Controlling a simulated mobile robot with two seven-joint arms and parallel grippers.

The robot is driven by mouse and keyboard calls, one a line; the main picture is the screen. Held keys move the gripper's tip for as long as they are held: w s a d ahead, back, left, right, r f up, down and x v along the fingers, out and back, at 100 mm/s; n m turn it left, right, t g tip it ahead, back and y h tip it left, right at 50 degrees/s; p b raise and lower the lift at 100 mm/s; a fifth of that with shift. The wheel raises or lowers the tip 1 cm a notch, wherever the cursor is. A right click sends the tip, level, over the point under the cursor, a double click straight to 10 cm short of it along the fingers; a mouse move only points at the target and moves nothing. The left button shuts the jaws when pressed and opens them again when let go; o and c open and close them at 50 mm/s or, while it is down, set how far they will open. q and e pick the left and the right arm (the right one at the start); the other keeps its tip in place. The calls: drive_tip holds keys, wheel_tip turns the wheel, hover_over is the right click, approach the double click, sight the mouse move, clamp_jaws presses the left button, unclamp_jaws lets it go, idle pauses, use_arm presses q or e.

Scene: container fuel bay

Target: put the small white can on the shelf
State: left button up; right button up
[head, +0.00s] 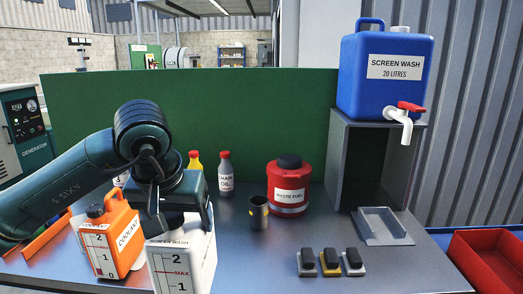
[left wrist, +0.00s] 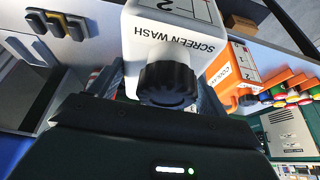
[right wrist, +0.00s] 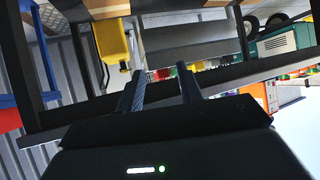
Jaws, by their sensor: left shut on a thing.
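The small white can (head: 183,258), marked SCREEN WASH with a level scale, stands upright at the lower front of the head view, its base cut off or close to the frame edge. My left gripper (head: 178,212) is over its top and shut on it. The left wrist view shows the white can (left wrist: 172,40) and its black cap (left wrist: 167,84) close by. I cannot tell whether the can touches the bench. A grey open-fronted box shelf (head: 342,165) stands at the right back. My right gripper (right wrist: 160,92) is open and empty, seen only in its wrist view.
An orange coolant can (head: 115,240) is close left of the white can. A dark cup (head: 258,212), red waste fuel can (head: 289,187) and grey bottle (head: 226,175) stand behind. A blue container (head: 385,75) tops the shelf.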

sight(164, 268)
use_arm(q)
drive_tip(key=shift+s, duration=0.2)
drive_tip(key=s+a+f, duration=0.1)
drive_tip(key=f, duration=0.1)
drive_tip(key=s+a+f, duration=0.1)
drive_tip(key=f, duration=0.2)
drive_tip(key=a+f+p, duration=0.1)
drive_tip(key=f, duration=0.2)
drive_tip(key=shift+s+f, duration=0.1)
drive_tip(key=shift+s, duration=0.3)
drive_tip(key=s+a+f, duration=0.2)
drive_tip(key=s+f, duration=0.4)
drive_tip(key=shift+a+f+p, duration=0.25)
drive_tip(key=shift+f+p, duration=0.15)
